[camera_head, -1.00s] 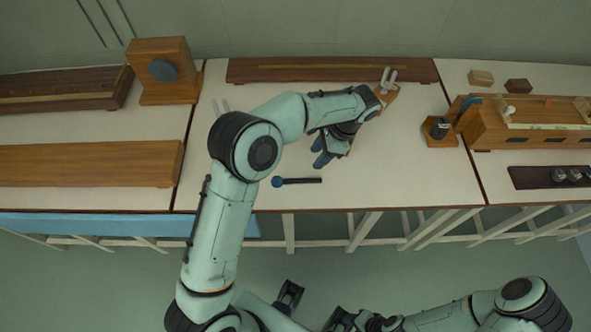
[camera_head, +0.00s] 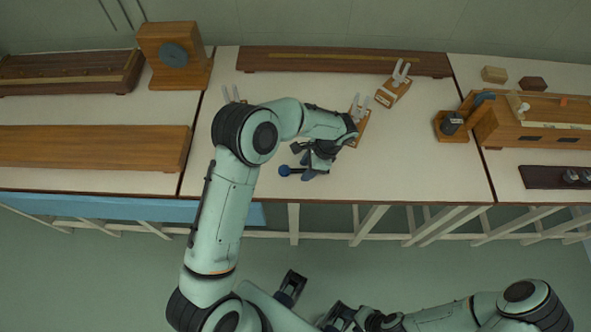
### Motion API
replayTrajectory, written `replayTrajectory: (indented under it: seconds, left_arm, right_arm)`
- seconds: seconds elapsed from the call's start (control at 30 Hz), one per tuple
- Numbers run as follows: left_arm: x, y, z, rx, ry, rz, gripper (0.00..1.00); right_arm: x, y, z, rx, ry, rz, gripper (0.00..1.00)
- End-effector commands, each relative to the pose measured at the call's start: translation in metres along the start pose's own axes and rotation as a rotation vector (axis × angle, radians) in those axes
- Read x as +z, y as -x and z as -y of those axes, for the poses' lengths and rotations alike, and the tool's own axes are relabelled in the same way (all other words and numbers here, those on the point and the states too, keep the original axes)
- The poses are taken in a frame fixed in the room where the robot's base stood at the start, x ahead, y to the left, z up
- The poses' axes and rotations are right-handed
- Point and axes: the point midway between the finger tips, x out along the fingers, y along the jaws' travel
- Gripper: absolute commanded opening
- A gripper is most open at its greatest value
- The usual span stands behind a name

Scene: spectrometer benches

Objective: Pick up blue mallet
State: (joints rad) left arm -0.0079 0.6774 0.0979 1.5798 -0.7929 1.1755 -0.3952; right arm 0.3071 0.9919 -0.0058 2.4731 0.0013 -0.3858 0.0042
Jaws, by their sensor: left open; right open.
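The blue mallet has a round blue head (camera_head: 284,170) and lies on the pale bench top near its front edge. Its dark handle points right and is largely hidden by my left gripper (camera_head: 309,171). My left gripper is open, low over the handle just right of the head. I cannot tell whether its fingers touch the handle. My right gripper (camera_head: 340,317) is open and empty in front of the bench, at the bottom of the view.
Wooden holders with pale prongs stand behind my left gripper (camera_head: 359,124) and farther right (camera_head: 394,90). A wooden block with a dark cylinder (camera_head: 451,123) stands to the right. The bench top between it and the mallet is clear.

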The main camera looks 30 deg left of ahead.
Motion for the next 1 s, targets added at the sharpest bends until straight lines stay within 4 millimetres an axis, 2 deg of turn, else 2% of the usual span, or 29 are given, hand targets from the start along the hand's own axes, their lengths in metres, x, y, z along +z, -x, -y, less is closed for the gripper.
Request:
replayTrajectory:
  seconds: [0.43, 0.57, 0.6, 1.0]
  left_arm:
    - [-0.0007, -0.0015, 0.0, 0.0, -0.001, 0.0, 0.46]
    - [-0.0005, -0.0012, 0.0001, 0.0, 0.0, 0.0, 0.03]
    - [-0.0005, -0.0012, 0.0, 0.0, 0.0, 0.0, 0.0]
    - [0.0013, 0.0032, 0.0004, -0.001, 0.0, 0.0, 0.0]
  right_arm:
    - [0.0, -0.0004, -0.0002, 0.0, 0.0, 0.0, 0.47]
    - [0.0, -0.0002, -0.0001, 0.0, 0.0, 0.0, 0.47]
    - [0.0, -0.0002, -0.0001, 0.0, 0.0, 0.0, 0.47]
    - [0.0, 0.0005, 0.0001, 0.0, 0.0, 0.0, 0.47]
